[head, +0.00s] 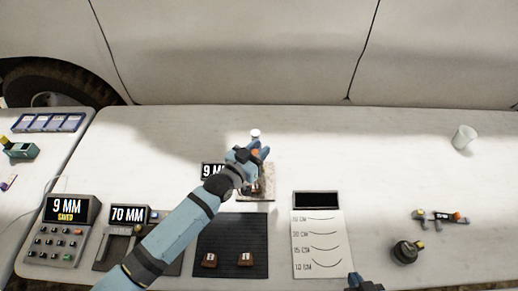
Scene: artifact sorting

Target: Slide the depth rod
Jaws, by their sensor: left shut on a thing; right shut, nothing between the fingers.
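The depth gauge stands at the middle of the table; its small display (208,170), partly hidden by my arm, shows a 9. A white round knob (255,133), seemingly the top of the depth rod, sticks up just behind my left gripper. My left gripper (259,152) is shut around the rod below this knob; the fingers hide most of the rod. A pale block with a speckled, brownish face (268,180) stands under and beside the fingers. My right gripper (365,284) is shut and empty at the bottom edge, partly out of view.
A keypad console (65,240) reads 9 MM SAVED. Beside it, a caliper station (128,215) reads 70 MM. A dark mat (231,262) holds two brown pieces. A curve chart (318,250), a black round tool (406,251), a small gadget (440,216) and a white cup (464,137) stand right.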

